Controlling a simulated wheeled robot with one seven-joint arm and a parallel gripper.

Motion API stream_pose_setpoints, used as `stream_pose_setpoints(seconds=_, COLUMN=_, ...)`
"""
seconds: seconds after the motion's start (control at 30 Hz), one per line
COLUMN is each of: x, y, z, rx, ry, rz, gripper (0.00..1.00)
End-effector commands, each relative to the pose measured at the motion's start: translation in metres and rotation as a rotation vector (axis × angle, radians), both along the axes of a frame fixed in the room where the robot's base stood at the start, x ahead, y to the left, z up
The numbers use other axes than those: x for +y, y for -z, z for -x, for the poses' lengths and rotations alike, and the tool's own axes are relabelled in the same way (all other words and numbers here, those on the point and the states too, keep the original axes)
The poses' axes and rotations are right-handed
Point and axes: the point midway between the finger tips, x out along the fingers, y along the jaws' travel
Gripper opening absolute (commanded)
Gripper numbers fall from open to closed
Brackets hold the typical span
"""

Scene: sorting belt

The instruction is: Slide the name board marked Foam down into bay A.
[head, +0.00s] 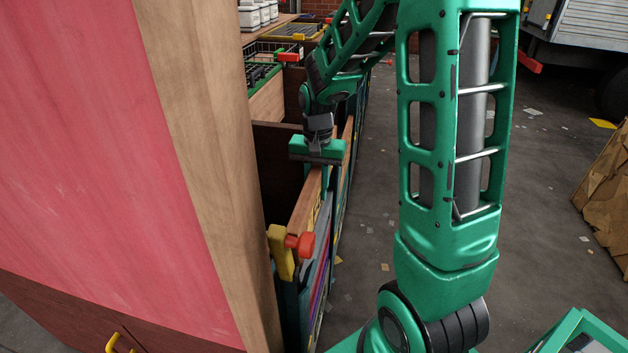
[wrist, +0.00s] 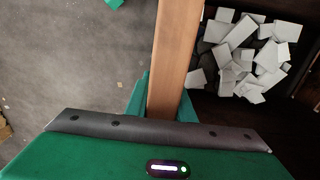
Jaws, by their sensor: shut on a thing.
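My gripper (head: 319,158) is at the row of bays, over the top of a wooden-edged board (head: 304,208). In the wrist view its green fingers (wrist: 166,103) are shut on the two sides of this board (wrist: 175,60), which I take to be the name board. Its face is turned away or seen too steeply, so the word Foam cannot be read. White blocks (wrist: 250,52) lie in a dark bay to the right of the board in the wrist view. The bay letter is not readable. The board's lower edge is hidden.
A tall red panel with a wooden edge (head: 205,160) blocks the left of the head view. A yellow piece (head: 281,252) and a red knob (head: 301,243) stick up at the near end of the row. Open floor (head: 375,240) lies to the right.

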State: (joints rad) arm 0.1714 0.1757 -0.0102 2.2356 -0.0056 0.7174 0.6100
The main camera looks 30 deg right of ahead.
Motion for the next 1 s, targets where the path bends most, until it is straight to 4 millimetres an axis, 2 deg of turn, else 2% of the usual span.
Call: stream_pose_setpoints(seconds=1.0, x=0.000, y=0.105, z=0.001, rx=0.002, ry=0.000, rz=-0.001, gripper=0.00)
